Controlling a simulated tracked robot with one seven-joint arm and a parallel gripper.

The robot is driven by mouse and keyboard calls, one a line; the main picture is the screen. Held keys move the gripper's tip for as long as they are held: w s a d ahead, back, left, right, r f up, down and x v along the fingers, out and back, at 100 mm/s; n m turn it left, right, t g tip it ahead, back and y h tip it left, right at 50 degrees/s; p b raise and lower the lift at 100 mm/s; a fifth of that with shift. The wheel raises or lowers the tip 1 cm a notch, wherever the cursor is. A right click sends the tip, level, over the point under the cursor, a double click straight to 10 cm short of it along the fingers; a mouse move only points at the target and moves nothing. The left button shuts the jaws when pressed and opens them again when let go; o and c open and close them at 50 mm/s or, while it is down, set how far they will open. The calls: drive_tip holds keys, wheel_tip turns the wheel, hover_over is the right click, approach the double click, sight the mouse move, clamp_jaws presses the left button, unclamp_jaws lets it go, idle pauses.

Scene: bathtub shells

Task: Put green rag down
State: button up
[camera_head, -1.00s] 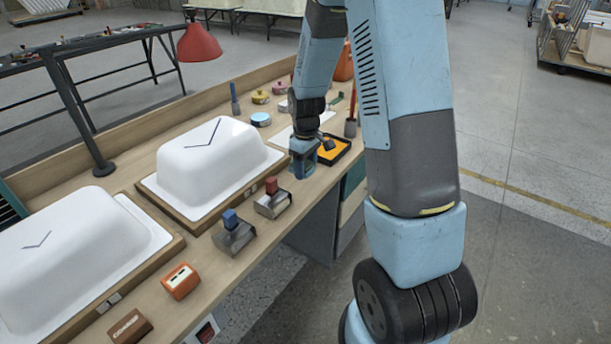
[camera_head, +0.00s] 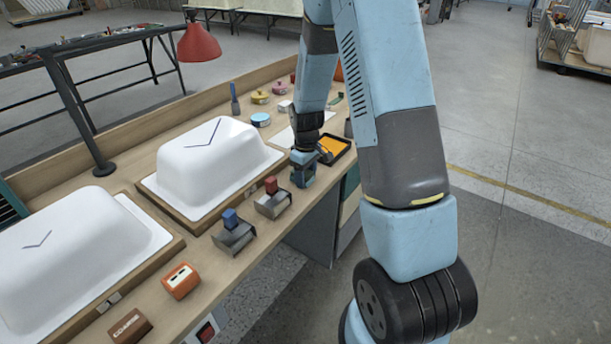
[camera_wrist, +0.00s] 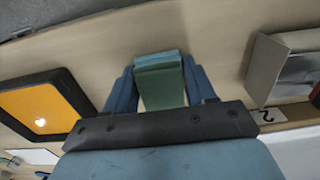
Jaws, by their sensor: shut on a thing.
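My gripper (camera_head: 303,176) is low over the workbench (camera_head: 262,238), between the black tray with the orange inside and the scraper with the red handle. In the wrist view my gripper (camera_wrist: 158,88) has its two blue fingers closed on the sides of the green rag (camera_wrist: 160,88). The rag is a small folded block, dark green with a lighter blue-green strip at its far edge. Bare wooden bench shows around it. I cannot tell whether the rag touches the bench.
The black tray with orange inside (camera_head: 334,147) lies beyond my gripper and shows left in the wrist view (camera_wrist: 43,108). The red-handled scraper (camera_head: 272,198) stands nearer. A white tub shell (camera_head: 215,165) is to the left. The bench's front edge is close on the right.

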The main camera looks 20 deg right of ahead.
drive_tip(key=shift+s+f, duration=0.15)
drive_tip(key=shift+f, duration=0.1)
